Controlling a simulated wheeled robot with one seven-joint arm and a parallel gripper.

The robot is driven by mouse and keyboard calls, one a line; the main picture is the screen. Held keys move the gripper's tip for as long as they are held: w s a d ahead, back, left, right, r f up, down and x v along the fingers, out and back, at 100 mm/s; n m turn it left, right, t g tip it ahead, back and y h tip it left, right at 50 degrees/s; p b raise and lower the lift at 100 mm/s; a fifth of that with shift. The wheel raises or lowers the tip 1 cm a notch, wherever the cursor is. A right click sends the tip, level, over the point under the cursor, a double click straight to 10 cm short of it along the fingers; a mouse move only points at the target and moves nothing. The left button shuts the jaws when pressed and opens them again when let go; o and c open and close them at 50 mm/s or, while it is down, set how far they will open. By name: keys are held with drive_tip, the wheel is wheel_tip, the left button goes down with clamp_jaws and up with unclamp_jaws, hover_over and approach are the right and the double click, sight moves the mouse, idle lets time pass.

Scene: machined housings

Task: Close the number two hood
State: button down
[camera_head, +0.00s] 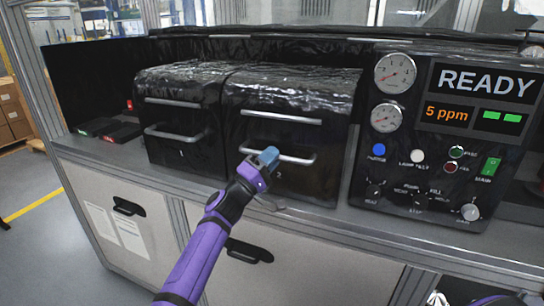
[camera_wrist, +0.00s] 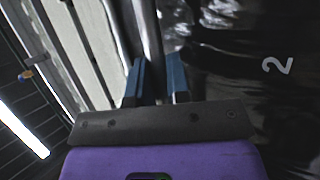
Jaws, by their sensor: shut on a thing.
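The number two hood (camera_head: 315,100) is the right one of two black glossy hoods on the bench, with a "2" low on its front. It has an upper silver bar (camera_head: 280,117) and a lower silver bar handle (camera_head: 300,160). My gripper (camera_head: 268,157), with blue fingers, is shut on the lower bar near its middle. In the wrist view the bar (camera_wrist: 151,40) runs between the two fingers (camera_wrist: 155,82), and the white "2" (camera_wrist: 277,65) shows to the right. The hood's front looks upright; I cannot tell if it is fully closed.
The number one hood (camera_head: 180,90) stands close on the left. A control panel (camera_head: 440,150) with gauges and a "READY" display stands on the right. A narrow bench edge (camera_head: 330,222) and cabinet doors with black handles (camera_head: 248,250) lie below.

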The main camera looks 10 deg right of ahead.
drive_tip(key=shift+d+f, duration=0.1)
drive_tip(key=shift+f, duration=0.25)
drive_tip(key=c, duration=1.1)
unclamp_jaws()
drive_tip(key=shift+w, duration=0.15)
drive_tip(key=v, duration=1.1)
drive_tip(key=shift+r, duration=0.1)
